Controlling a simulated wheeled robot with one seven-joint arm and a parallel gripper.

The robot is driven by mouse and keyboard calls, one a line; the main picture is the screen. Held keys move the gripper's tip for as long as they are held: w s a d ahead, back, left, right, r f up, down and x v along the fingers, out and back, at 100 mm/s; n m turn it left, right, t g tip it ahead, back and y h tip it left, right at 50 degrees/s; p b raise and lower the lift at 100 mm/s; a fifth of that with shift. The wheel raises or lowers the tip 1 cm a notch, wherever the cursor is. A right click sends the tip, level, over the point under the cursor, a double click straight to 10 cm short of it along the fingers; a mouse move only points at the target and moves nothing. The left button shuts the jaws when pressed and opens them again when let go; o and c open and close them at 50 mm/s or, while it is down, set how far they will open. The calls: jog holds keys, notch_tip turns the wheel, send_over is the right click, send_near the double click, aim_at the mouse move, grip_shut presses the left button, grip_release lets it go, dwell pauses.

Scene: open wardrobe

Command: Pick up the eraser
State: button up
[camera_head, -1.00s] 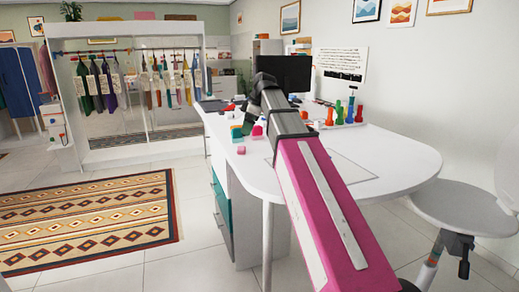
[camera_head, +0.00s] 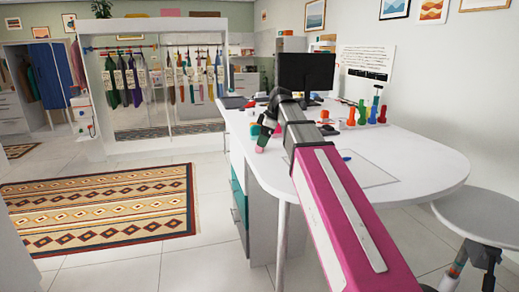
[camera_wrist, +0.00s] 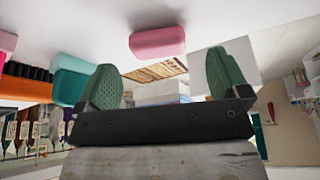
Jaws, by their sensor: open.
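A pink block that looks like the eraser (camera_wrist: 157,42) lies on the white desk in the wrist view, beyond my fingertips and between their lines. The wrist picture appears upside down, with the desktop at the top. My gripper (camera_wrist: 160,85) has green ridged fingers spread apart, with nothing held between them. In the head view my gripper (camera_head: 264,134) is low over the desk's left part. The pink eraser (camera_head: 261,148) shows just below it, partly hidden. I cannot tell the exact gap.
Teal blocks (camera_wrist: 75,78), another pink block (camera_wrist: 5,42) and an orange piece (camera_wrist: 28,88) lie close by at left in the wrist view. A monitor (camera_head: 306,72) and coloured pegs (camera_head: 362,112) stand on the desk (camera_head: 425,160). The front desktop is mostly clear.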

jog(key=shift+x, duration=1.55)
jog(key=c, duration=1)
jog(key=shift+r, duration=0.1)
